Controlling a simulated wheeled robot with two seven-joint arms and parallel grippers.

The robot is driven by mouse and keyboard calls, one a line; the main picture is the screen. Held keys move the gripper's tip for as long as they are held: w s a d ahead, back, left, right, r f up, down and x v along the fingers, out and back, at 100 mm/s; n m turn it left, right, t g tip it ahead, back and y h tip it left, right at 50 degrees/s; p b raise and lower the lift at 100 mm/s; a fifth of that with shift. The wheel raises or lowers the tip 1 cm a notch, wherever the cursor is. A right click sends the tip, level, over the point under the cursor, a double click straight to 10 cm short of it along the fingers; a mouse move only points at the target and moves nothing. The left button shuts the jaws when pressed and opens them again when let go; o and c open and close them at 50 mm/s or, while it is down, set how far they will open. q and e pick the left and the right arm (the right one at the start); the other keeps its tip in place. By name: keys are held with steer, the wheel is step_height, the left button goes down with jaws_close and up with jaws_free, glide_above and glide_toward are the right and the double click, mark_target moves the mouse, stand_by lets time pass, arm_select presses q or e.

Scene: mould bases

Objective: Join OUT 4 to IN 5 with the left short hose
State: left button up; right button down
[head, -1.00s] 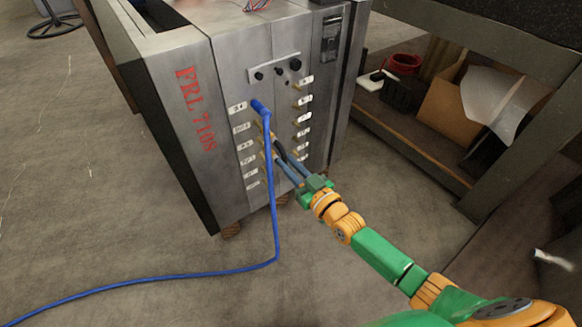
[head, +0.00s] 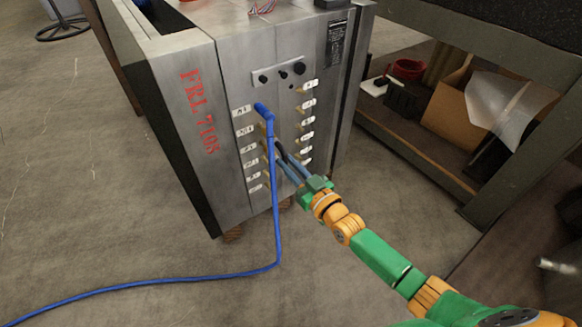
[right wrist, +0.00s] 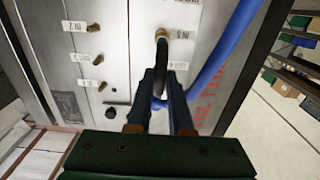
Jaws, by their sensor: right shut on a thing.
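My right gripper (head: 285,163) is at the front of the grey metal cabinet, its two long fingers shut on a short black hose (head: 280,147). In the right wrist view, which is upside down, the gripper (right wrist: 163,92) has the black hose (right wrist: 161,55) between its fingers. The hose's far end meets the brass fitting (right wrist: 161,33) beside the IN 5 label (right wrist: 180,35); I cannot tell if it is seated. The OUT 4 label (right wrist: 178,66) is close to the fingers; its fitting is hidden. The hose's other end is hidden. My left gripper is out of view.
A long blue hose (head: 274,200) hangs from an upper-left port to the floor, close beside my right fingers; it shows in the wrist view too (right wrist: 215,70). The cabinet (head: 235,60) has two columns of labelled ports. A shelf bench (head: 400,150) stands at right. Floor at left is open.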

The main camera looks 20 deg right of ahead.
steer(key=shift+w+a, duration=0.1)
steer(key=shift+w, duration=0.2)
steer(key=shift+w, duration=0.1)
steer(key=shift+w+a+b, duration=0.2)
steer(key=shift+w+b, duration=0.2)
steer(key=shift+w+a+b, duration=0.15)
steer(key=shift+w+b, duration=0.2)
steer(key=shift+w, duration=0.05)
steer(key=shift+c, duration=1.7)
jaws_free()
